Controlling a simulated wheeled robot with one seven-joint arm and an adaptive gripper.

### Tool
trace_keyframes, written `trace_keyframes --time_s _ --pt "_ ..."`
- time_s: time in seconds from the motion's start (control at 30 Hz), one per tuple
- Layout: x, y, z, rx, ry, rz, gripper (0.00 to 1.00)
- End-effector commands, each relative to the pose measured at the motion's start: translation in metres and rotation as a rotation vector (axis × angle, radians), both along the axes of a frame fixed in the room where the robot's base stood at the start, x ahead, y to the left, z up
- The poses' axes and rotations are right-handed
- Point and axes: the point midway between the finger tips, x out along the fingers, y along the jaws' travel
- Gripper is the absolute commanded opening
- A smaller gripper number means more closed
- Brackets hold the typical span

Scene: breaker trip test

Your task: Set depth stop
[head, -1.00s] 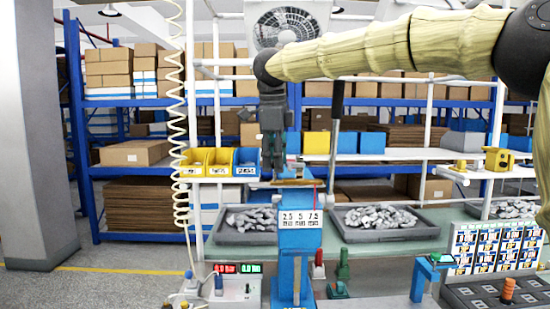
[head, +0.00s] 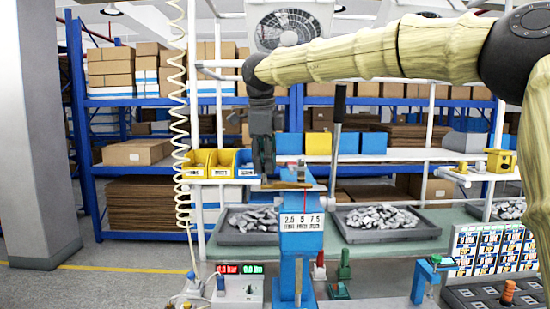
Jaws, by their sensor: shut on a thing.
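A blue stand (head: 301,242) rises in the middle of the head view. Its white label (head: 301,222) reads 2.5, 5 and 7.5. A thin brownish bar (head: 288,186) lies across its top, with a small reddish upright part (head: 301,172) above it. My dark gripper (head: 265,177) points down at the left end of this bar. Its jaws are shut on a small part there, but the fingers mostly hide it. I cannot tell exactly where the fingers touch.
A box with red and green displays (head: 240,269) stands at the lower left. Grey trays of metal parts (head: 388,238) flank the stand. Yellow bins (head: 222,163) sit behind. A coiled cable (head: 179,120) hangs at left. A labelled panel (head: 485,247) stands at right under my arm.

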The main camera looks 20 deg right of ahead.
Motion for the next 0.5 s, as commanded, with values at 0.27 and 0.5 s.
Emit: trace_keyframes --time_s 0.27,0.5 --pt "0.0016 0.0036 0.0007 -0.001 -0.002 -0.002 0.0" --pt "0.0014 0.0035 0.0007 -0.001 -0.002 -0.001 0.43"
